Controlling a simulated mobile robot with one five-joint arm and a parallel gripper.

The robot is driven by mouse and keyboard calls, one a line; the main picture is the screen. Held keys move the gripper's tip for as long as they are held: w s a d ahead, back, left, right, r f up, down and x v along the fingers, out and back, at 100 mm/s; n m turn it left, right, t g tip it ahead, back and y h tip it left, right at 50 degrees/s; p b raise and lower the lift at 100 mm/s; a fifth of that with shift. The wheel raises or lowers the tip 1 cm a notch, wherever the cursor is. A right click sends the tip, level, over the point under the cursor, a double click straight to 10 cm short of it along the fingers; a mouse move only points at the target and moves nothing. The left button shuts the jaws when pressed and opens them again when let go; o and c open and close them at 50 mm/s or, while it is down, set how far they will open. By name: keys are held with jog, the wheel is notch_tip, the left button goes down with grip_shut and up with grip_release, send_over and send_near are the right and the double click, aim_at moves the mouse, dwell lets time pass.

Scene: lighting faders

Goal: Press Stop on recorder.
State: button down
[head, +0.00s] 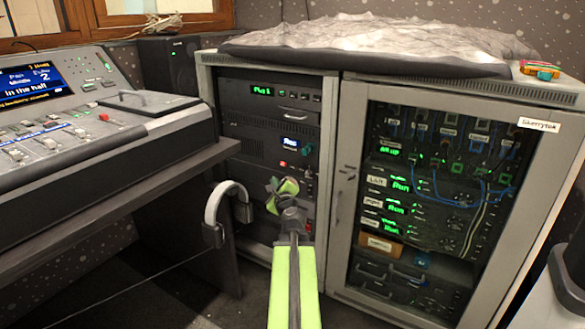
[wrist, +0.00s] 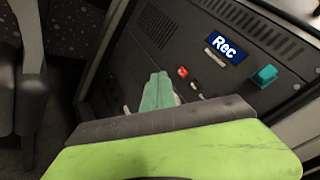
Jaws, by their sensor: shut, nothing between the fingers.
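The recorder (head: 262,150) is a dark panel in the left rack, with a small lit display (head: 290,142) reading "Rec". In the wrist view the display (wrist: 226,47) is blue with white letters. Near it are a small red button (wrist: 183,72), small pale controls below that, and a teal knob (wrist: 264,76) to the right. No Stop label is readable. My gripper (head: 283,188) is in front of the left rack, below the display. In the wrist view my gripper (wrist: 158,82) is shut and empty, its tip left of the red button; contact cannot be told.
A mixing desk (head: 60,120) stands at the left, with headphones (head: 225,212) hanging near its right end. A glass-fronted rack (head: 345,180) stands at the right. A grey cover (head: 380,40) lies on top of the racks. Dark floor shows between desk and racks.

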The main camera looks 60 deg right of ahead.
aim_at(293, 167)
jog(key=shift+d, duration=0.1)
jog(key=shift+s+d, duration=0.15)
jog(key=shift+d, duration=4.25)
jog(key=shift+d, duration=0.1)
jog(key=shift+d, duration=0.3)
jog(key=shift+d, duration=0.35)
jog(key=shift+a, duration=0.8)
jog(key=shift+a, duration=0.1)
